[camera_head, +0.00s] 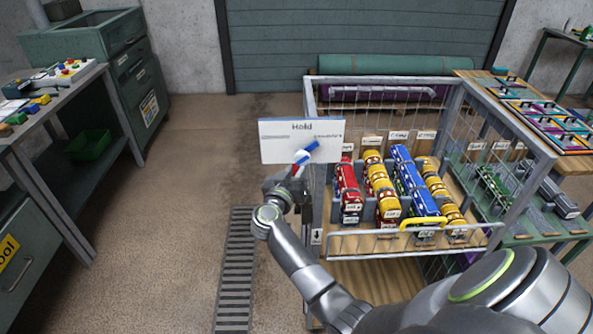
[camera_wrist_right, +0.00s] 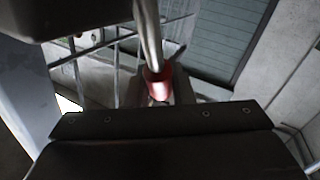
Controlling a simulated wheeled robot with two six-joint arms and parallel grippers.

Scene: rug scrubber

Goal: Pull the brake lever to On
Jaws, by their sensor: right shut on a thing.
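The brake lever (camera_wrist_right: 147,40) shows in the right wrist view as a bare metal rod with a red collar (camera_wrist_right: 157,82) near its lower end. My right gripper (camera_head: 293,178) is shut on the lever, beside the left side of a wire cage cart. In the head view a red part and a blue-and-white piece (camera_head: 306,153) stick up just above the gripper, in front of a white sign. The sign (camera_head: 273,150) reads "Hold" at the top, with smaller text at its left and right too small to read. The gripper hides the lever's base in the head view. My left gripper is out of view.
The cart (camera_head: 410,243) holds rows of red, yellow and blue toy-like vehicles. A workbench (camera_head: 62,115) stands at the left, and a green cabinet (camera_head: 125,62) behind it. A floor grate (camera_head: 237,270) runs left of the cart. The floor between is clear.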

